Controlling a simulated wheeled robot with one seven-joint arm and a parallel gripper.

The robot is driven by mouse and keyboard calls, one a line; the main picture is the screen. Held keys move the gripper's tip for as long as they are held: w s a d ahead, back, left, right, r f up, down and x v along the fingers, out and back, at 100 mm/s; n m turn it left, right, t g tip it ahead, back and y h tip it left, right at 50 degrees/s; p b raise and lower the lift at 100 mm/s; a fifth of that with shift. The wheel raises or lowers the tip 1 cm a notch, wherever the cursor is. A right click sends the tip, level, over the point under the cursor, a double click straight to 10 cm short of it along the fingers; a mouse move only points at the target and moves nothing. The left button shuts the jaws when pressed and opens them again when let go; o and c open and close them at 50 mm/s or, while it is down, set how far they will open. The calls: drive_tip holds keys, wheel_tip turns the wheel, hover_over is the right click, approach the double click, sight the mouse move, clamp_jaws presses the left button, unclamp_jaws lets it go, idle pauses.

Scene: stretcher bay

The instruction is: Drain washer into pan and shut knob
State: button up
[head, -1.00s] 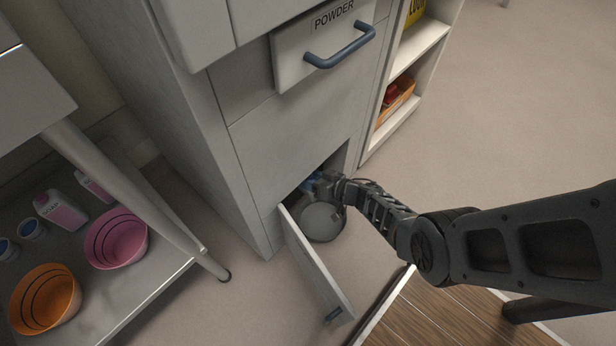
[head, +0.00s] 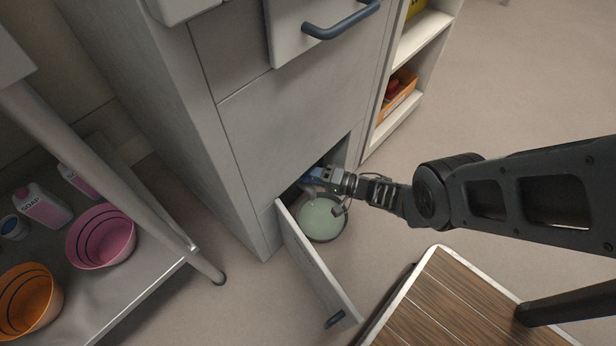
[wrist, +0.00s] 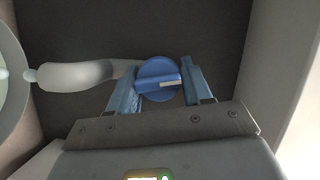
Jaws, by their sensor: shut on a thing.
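The blue round knob (wrist: 158,80) sits in the dark recess at the foot of the washer (head: 290,120). My gripper (wrist: 160,84) has a finger on each side of the knob and is shut on it; in the head view my gripper (head: 308,180) reaches into the recess opening. A pale spout (wrist: 80,75) runs left from the knob toward the pan's side. The round pan (head: 341,229) stands on the floor before the opening, with pale greenish liquid (head: 318,217) in it. The pan's edge also shows at the left of the wrist view (wrist: 20,50).
The small flap door (head: 310,265) stands open beside the pan. A wooden-topped platform (head: 450,300) is at the lower right. A metal shelf (head: 150,265) with pink and orange buckets is at left. An open shelf unit (head: 400,115) stands right of the washer.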

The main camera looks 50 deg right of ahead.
drive_tip(key=shift+f+m+t+b, duration=0.2)
drive_tip(key=shift+m+t+b, duration=0.2)
drive_tip(key=shift+m+b, duration=0.55)
drive_tip(key=shift+m, duration=0.35)
drive_tip(key=o, duration=1)
drive_tip(key=shift+r, duration=0.1)
drive_tip(key=shift+p+v, duration=0.75)
drive_tip(key=shift+v, duration=3.15)
